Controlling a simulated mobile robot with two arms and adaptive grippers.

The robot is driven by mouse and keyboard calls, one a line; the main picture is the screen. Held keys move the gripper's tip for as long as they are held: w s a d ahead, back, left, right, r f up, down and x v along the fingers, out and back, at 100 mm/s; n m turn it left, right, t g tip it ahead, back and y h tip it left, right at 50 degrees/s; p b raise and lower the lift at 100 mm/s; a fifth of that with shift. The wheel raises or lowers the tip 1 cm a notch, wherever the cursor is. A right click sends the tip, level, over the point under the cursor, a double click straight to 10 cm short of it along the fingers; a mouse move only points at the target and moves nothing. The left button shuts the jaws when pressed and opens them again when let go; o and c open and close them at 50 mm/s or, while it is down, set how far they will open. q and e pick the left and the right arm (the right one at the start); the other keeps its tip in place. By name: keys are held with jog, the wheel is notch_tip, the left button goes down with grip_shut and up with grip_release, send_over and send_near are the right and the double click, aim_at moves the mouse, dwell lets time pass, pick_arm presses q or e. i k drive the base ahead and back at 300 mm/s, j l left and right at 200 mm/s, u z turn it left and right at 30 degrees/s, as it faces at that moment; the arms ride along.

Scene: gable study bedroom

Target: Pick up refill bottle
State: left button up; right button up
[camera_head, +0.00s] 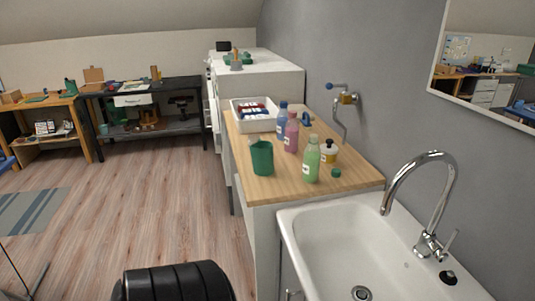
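Several bottles stand upright on the wooden counter (262,193) next to the sink. A green bottle (312,162) with a white label is at the front, a pink bottle (291,133) is behind it to the left, and a blue bottle (282,121) is farther back. A small white and yellow bottle (328,152) with a dark top stands right of the green one, partly hidden by it. I cannot tell which is the refill bottle. Neither of my grippers is in view.
A dark green cup (262,158) stands left of the bottles. A small green round item (336,173) lies right of the green bottle. A white tray (240,119) holds packs behind.

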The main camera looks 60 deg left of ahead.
aim_at(312, 153)
jog(key=u, duration=0.4)
jog(key=k+j+u, duration=0.1)
jog(key=u, duration=0.3)
jog(key=j+u, duration=0.1)
jog(key=u, duration=0.25)
jog(key=j+u, duration=0.1)
jog(key=u, duration=0.3)
jog(key=z, duration=1.65)
jog(key=u, duration=1.65)
jog(key=k, duration=0.05)
